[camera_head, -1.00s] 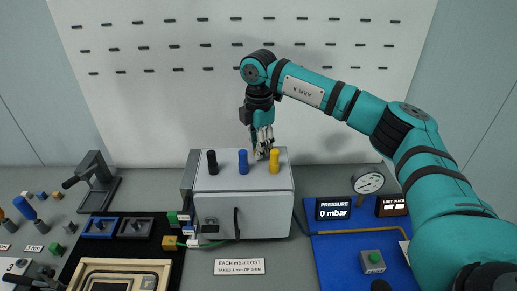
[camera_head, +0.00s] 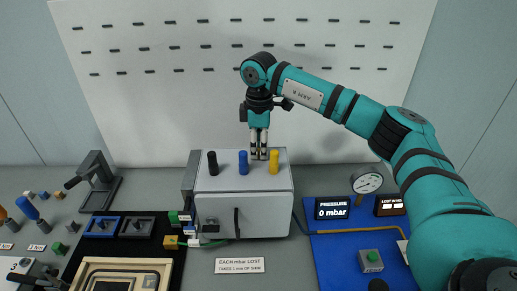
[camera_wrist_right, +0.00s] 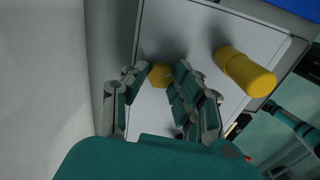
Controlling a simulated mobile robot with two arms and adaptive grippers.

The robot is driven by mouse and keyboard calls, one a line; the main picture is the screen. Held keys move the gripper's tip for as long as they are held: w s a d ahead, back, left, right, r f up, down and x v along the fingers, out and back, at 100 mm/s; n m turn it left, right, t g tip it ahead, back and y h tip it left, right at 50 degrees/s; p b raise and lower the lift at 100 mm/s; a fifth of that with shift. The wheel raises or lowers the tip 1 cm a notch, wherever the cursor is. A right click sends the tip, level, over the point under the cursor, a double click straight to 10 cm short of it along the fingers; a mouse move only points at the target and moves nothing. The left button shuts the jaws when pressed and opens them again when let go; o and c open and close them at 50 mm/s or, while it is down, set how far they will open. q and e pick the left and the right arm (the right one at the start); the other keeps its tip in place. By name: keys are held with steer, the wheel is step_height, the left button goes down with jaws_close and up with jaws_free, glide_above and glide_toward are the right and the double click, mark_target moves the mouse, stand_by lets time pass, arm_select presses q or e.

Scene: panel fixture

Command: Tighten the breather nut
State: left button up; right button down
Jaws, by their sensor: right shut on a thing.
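The breather nut is a small yellow hexagonal piece (camera_wrist_right: 161,76) on top of the light grey box (camera_head: 243,209), seen in the right wrist view between the two fingers. My right gripper (camera_head: 259,157) points straight down onto the box top, between the blue and yellow posts. It is shut on the nut; its fingers also show in the right wrist view (camera_wrist_right: 160,80), one on each side. In the head view the fingers mostly hide the nut. My left gripper is not in view.
Black (camera_head: 212,163), blue (camera_head: 243,162) and yellow (camera_head: 274,161) posts stand on the box top, the yellow one close beside my fingers. A pressure display (camera_head: 332,208) reads 0 mbar near a round gauge (camera_head: 367,181). A slotted white panel (camera_head: 245,90) stands behind.

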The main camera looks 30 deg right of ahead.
steer(key=shift+s+f, duration=0.1)
steer(key=shift+m+p, duration=0.4)
steer(key=shift+m, duration=1.3)
